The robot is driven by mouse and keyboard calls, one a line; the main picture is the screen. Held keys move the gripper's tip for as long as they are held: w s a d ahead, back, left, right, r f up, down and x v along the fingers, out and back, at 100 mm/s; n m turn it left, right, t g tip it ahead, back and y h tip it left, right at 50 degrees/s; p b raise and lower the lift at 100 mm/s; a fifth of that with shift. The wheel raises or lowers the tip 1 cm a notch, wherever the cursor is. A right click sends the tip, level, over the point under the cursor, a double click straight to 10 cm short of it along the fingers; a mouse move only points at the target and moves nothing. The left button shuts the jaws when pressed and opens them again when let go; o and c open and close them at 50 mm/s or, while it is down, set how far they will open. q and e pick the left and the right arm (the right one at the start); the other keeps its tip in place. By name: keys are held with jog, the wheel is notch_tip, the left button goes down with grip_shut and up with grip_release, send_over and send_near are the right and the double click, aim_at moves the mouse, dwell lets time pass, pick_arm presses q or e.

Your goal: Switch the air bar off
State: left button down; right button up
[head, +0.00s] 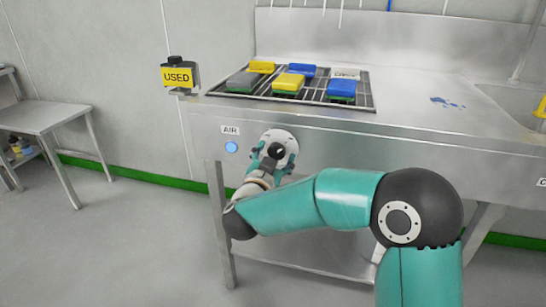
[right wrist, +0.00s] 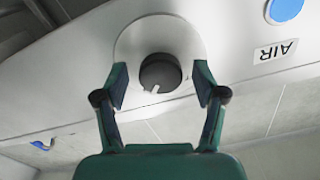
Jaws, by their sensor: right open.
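The air control is a black knob (head: 278,151) on a round pale plate on the front panel of the steel bench. The knob also shows in the right wrist view (right wrist: 160,71), with a white pointer mark toward the bottom of that picture. A lit blue round lamp (head: 231,147) and the AIR label (head: 230,130) are to its left in the head view. My right gripper (head: 270,161) is open in front of the plate, its two fingers on either side of the knob with gaps visible. Whether the fingertips reach the knob's depth is unclear. My left gripper is out of view.
Several coloured sponges lie on a slatted rack (head: 262,94) on the bench top. A USED holder (head: 178,76) is at its left corner. Blue liquid (head: 448,102) lies on the right. A side table (head: 45,116) stands at left; the floor between is clear.

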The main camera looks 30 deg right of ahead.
jog(key=shift+w+d, duration=0.3)
jog(key=shift+d, duration=0.1)
